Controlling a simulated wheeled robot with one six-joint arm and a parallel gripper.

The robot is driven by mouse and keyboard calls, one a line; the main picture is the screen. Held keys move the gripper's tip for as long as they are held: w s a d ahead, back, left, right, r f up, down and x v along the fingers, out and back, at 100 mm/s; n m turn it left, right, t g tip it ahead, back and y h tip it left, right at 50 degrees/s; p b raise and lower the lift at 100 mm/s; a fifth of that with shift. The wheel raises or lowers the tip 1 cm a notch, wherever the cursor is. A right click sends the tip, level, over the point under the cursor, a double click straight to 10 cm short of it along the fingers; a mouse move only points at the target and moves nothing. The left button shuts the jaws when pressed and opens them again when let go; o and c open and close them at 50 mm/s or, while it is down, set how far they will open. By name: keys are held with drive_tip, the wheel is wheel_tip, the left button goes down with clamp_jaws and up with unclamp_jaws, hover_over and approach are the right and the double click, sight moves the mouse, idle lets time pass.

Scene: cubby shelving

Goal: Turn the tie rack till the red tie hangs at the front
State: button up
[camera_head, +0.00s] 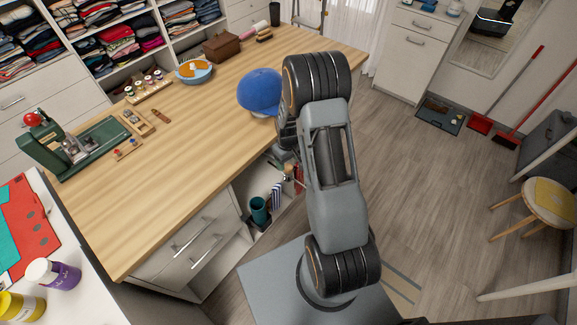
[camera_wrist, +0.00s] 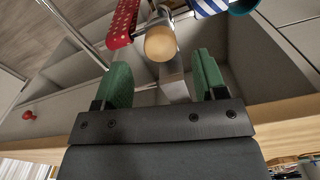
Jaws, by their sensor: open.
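The tie rack shows in the wrist view as metal arms around a pale wooden knob (camera_wrist: 160,43). The red tie (camera_wrist: 122,22), with white dots, hangs on an arm left of the knob. A blue-and-white striped tie (camera_wrist: 207,6) is at the top right, cut by the frame edge. My gripper (camera_wrist: 160,82) is open, its green fingers on either side of the view, with the knob ahead of the gap and nothing held. In the head view, the striped tie (camera_head: 276,195) and part of the red tie (camera_head: 298,178) show under the counter; my arm hides most of the rack and gripper.
The wooden counter (camera_head: 190,130) lies above the rack, bearing a blue cap (camera_head: 260,92) near my arm.

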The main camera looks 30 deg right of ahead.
sight(288, 166)
drive_tip(key=shift+f, duration=2.45)
drive_tip(key=shift+c, duration=0.5)
clamp_jaws()
